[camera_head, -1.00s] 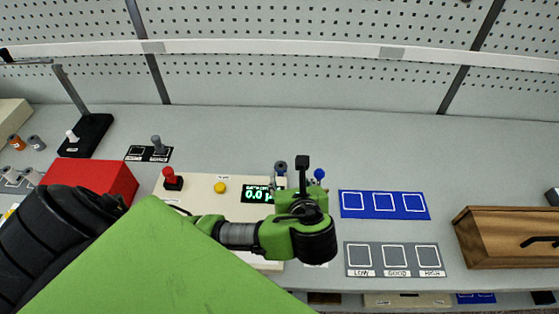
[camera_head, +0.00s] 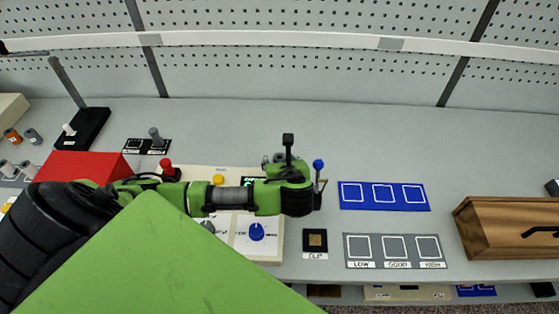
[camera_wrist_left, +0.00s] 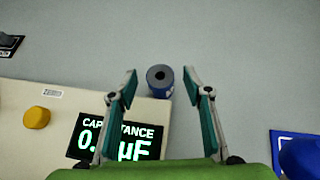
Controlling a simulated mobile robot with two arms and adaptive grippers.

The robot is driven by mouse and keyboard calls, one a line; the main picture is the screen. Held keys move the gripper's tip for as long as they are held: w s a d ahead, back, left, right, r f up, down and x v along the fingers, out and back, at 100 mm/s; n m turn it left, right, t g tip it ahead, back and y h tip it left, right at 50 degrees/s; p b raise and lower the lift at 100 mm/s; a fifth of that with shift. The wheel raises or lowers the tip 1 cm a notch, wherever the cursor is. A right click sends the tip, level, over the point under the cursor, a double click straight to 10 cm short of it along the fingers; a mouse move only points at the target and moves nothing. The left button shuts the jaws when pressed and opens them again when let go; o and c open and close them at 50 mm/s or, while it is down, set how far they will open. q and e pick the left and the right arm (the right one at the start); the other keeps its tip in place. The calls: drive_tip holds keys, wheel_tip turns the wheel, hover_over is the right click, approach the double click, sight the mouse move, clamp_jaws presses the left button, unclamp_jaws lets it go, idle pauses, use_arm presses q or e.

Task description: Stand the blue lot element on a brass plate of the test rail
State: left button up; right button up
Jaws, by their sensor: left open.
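A short grey-blue cylinder with a dark hole in its top (camera_wrist_left: 160,78) stands upright at the far edge of the beige instrument in the left wrist view. It looks like the blue lot element. In the head view my left gripper (camera_head: 286,182) is over the instrument's right end and mostly hides the cylinder. A small brass-coloured square (camera_head: 316,240) sits on a black pad in front. My right gripper is not in view.
The beige instrument (camera_head: 196,176) carries a yellow button, dials and a green capacitance display (camera_wrist_left: 122,140). A blue-knobbed lever (camera_head: 318,164) stands close to the gripper's right. Blue (camera_head: 383,206) and grey (camera_head: 441,262) marked mats and a wooden box (camera_head: 500,240) lie further right.

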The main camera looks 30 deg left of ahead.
use_arm(q)
drive_tip(key=shift+w+a+f, duration=0.1)
clamp_jaws()
idle(0.3)
